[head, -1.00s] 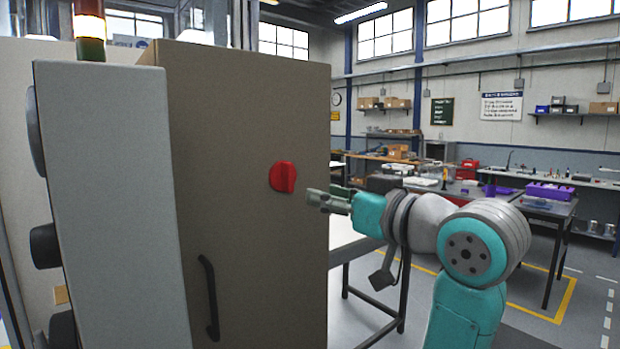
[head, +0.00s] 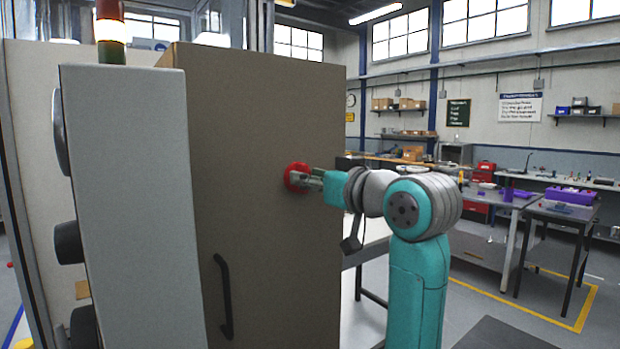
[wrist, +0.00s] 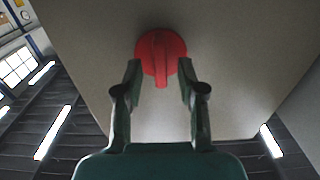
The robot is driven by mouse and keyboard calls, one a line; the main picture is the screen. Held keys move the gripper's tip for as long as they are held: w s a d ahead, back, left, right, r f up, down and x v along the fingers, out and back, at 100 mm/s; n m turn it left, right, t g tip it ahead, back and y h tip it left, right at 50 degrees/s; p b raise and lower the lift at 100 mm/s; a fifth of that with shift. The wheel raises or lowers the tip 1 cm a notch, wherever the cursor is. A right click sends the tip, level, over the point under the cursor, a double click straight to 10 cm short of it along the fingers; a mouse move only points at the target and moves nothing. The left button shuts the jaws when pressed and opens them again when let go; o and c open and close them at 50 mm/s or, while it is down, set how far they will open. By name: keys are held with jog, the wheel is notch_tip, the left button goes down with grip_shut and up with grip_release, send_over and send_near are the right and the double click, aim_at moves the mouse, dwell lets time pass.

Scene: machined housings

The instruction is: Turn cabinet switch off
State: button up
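The cabinet (head: 270,120) is a tall brown-beige box with a black handle (head: 224,296) low on its face. A round red switch (head: 293,170) with a raised grip bar sits on that face. My gripper (head: 302,178) is at the switch and partly covers it in the head view. In the wrist view the red switch (wrist: 161,50) is straight ahead, its bar pointing along the view's vertical. My gripper (wrist: 160,75) is open, one finger on each side of the bar, with gaps visible. Whether the fingertips touch the switch disc cannot be told.
A grey panel (head: 135,200) with dark knobs on its side stands left of the switch face. A signal light (head: 110,30) stands above it. A white table (head: 365,240) is behind my arm. Workbenches with a purple bin (head: 572,195) are farther right.

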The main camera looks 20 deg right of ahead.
jog(key=shift+w+a, duration=0.1)
jog(key=shift+w, duration=0.1)
grip_shut()
jog(key=shift+n, duration=0.4)
jog(key=shift+s+a+f+n, duration=0.1)
jog(key=shift+n, duration=2.75)
jog(key=shift+w+a+f+n, duration=0.1)
jog(key=shift+n, duration=2.7)
jog(key=shift+s+a+f+n, duration=0.1)
jog(key=shift+n, duration=2.75)
